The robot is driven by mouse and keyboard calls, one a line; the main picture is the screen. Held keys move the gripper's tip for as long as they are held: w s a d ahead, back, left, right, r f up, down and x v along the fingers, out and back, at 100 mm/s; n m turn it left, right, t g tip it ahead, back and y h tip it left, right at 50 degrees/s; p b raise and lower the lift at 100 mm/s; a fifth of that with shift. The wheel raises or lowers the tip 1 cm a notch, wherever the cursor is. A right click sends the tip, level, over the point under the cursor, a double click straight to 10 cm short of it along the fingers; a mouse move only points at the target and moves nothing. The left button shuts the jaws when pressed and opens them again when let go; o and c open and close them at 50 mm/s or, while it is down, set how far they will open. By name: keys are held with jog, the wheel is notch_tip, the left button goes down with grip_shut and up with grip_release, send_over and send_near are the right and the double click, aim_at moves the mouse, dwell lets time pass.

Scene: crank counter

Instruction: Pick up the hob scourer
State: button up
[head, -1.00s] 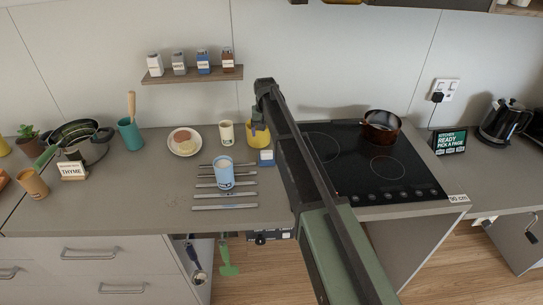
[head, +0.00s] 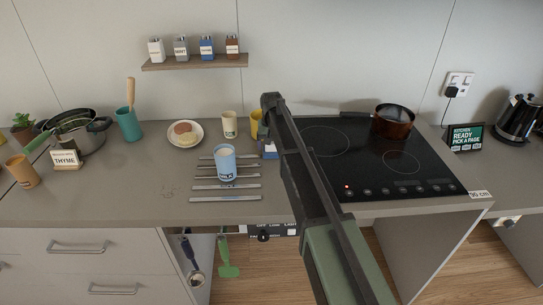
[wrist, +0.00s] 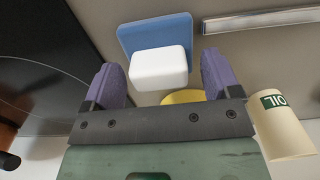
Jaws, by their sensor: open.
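In the wrist view a white block (wrist: 158,67) with rounded edges, which I take for the hob scourer, lies over a flat blue piece (wrist: 150,28). I cannot tell how the two are joined. My gripper (wrist: 160,74) is open, with its purple fingers on either side of the white block and visible gaps to both. I cannot tell its height above the block. In the head view the blue piece (head: 269,151) shows partly beside my arm, left of the hob, and my arm hides the gripper.
A yellow cup (wrist: 183,97) is close to the white block, and a cream OIL cup (wrist: 285,125) stands beside the right finger. The black hob (head: 375,160) with a brown pan (head: 393,121) is to the right.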

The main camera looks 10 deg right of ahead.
jog(key=c, duration=1)
jog(key=shift+r, duration=0.1)
notch_tip(320, 180, up, 20)
jog(key=p, duration=2)
